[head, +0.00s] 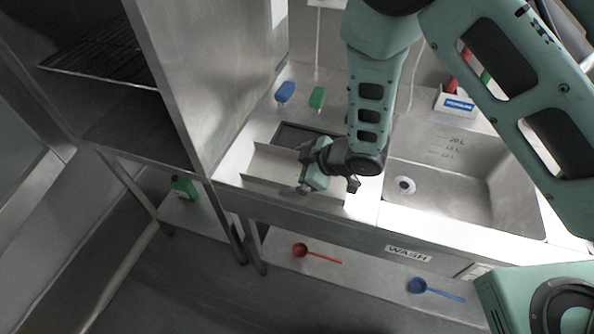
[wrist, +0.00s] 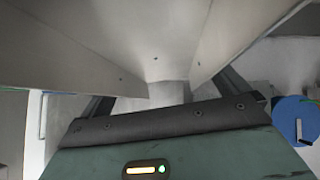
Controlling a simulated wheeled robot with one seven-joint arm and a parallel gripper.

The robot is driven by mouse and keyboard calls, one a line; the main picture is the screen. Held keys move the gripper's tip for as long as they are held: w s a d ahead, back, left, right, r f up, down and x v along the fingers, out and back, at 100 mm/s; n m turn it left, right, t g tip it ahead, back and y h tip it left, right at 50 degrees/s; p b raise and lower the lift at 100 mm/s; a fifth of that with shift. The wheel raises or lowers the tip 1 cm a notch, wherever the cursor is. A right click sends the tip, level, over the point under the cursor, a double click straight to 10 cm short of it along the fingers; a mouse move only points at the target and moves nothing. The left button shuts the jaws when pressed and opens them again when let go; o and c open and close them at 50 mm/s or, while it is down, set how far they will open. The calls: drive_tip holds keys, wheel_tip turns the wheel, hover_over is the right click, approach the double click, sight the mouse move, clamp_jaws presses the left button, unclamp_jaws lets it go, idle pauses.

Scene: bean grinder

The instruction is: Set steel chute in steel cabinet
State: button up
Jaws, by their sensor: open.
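The steel chute (head: 272,160) is a pale, shallow trough with raised sides, lying on the counter left of the sink. In the wrist view its sloping walls (wrist: 150,40) fill the upper part and narrow to an end close to my gripper. My gripper (head: 303,188) is over the chute's right part, pointing down. The wrist view shows its fingers (wrist: 168,92) apart, one on each side of the chute's narrow end. I cannot tell whether they touch it. The steel cabinet (head: 205,60) stands at the left, its front open, with a wire rack (head: 95,45) inside.
A sink basin (head: 450,175) is right of the chute. A red scoop (head: 315,254) and blue scoop (head: 435,289) lie on the lower shelf. A green bottle (head: 184,187) stands below the cabinet.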

drive_tip(key=c, duration=1.2)
drive_tip(key=shift+o, duration=0.2)
